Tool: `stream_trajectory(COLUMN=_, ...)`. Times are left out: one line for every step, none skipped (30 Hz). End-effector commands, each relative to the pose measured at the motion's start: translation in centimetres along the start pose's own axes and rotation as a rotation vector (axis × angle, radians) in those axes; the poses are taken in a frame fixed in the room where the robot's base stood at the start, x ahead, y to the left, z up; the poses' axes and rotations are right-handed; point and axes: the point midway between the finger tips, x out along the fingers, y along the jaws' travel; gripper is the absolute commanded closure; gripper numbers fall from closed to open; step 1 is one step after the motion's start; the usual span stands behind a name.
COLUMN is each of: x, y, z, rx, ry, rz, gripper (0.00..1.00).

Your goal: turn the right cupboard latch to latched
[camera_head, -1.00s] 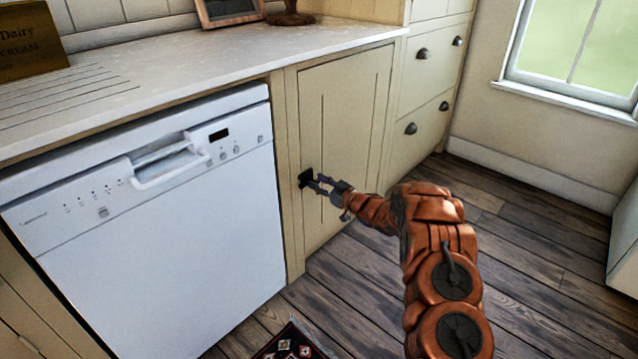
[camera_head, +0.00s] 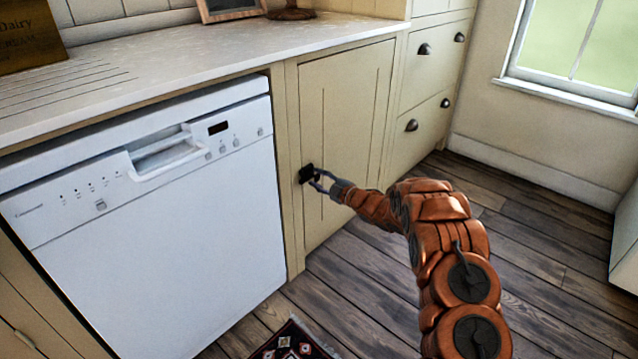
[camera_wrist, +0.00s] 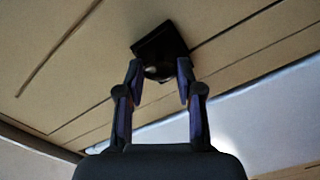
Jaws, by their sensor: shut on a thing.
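The right cupboard latch (camera_head: 306,173) is a small black fitting at the left edge of the cream cupboard door (camera_head: 345,130). In the wrist view the latch (camera_wrist: 160,45) shows as a black plate with a knob between my fingertips. My gripper (camera_head: 316,180) reaches it from the right, and its two fingers (camera_wrist: 159,80) stand on either side of the knob, shut on it. The door looks closed against its frame. The fingers and the steep angle partly hide the knob, so I cannot tell its exact turn.
A white dishwasher (camera_head: 150,220) stands left of the cupboard, under a pale worktop (camera_head: 200,55). Drawers with dark cup handles (camera_head: 412,125) are on the right. A patterned rug (camera_head: 290,343) lies on the wooden floor (camera_head: 370,290), which is otherwise clear near my arm.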

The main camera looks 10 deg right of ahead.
Motion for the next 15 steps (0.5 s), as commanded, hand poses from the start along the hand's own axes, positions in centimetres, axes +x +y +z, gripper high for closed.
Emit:
stream_trajectory(x=0.02, y=-0.52, z=0.17, rx=-0.045, ry=0.001, rz=-0.003, gripper=0.99)
stream_trajectory(x=0.02, y=-0.56, z=0.18, rx=-0.074, ry=0.001, rz=-0.003, gripper=0.99)
stream_trajectory(x=0.0, y=-0.56, z=0.23, rx=-0.111, ry=0.001, rz=-0.003, gripper=0.99)
stream_trajectory(x=-0.03, y=-0.57, z=0.27, rx=-0.138, ry=0.0, rz=-0.002, gripper=0.99)
stream_trajectory(x=-0.04, y=-0.56, z=0.29, rx=-0.165, ry=0.0, rz=-0.002, gripper=0.99)
stream_trajectory(x=-0.02, y=-0.6, z=0.27, rx=-0.202, ry=0.0, rz=-0.002, gripper=0.99)
stream_trajectory(x=0.0, y=-0.63, z=0.23, rx=-0.229, ry=0.001, rz=-0.003, gripper=0.99)
stream_trajectory(x=0.02, y=-0.64, z=0.21, rx=-0.255, ry=0.001, rz=-0.003, gripper=0.99)
stream_trajectory(x=0.01, y=-0.65, z=0.21, rx=-0.288, ry=0.001, rz=-0.003, gripper=0.99)
stream_trajectory(x=-0.01, y=-0.62, z=0.24, rx=-0.311, ry=0.001, rz=-0.003, gripper=0.99)
stream_trajectory(x=-0.03, y=-0.6, z=0.27, rx=-0.335, ry=0.0, rz=-0.002, gripper=0.99)
stream_trajectory(x=-0.03, y=-0.59, z=0.29, rx=-0.363, ry=0.0, rz=-0.002, gripper=0.99)
stream_trajectory(x=-0.03, y=-0.61, z=0.29, rx=-0.383, ry=0.0, rz=-0.002, gripper=0.99)
stream_trajectory(x=-0.01, y=-0.66, z=0.27, rx=-0.403, ry=0.0, rz=-0.003, gripper=0.99)
stream_trajectory(x=0.01, y=-0.72, z=0.25, rx=-0.427, ry=0.001, rz=-0.004, gripper=0.99)
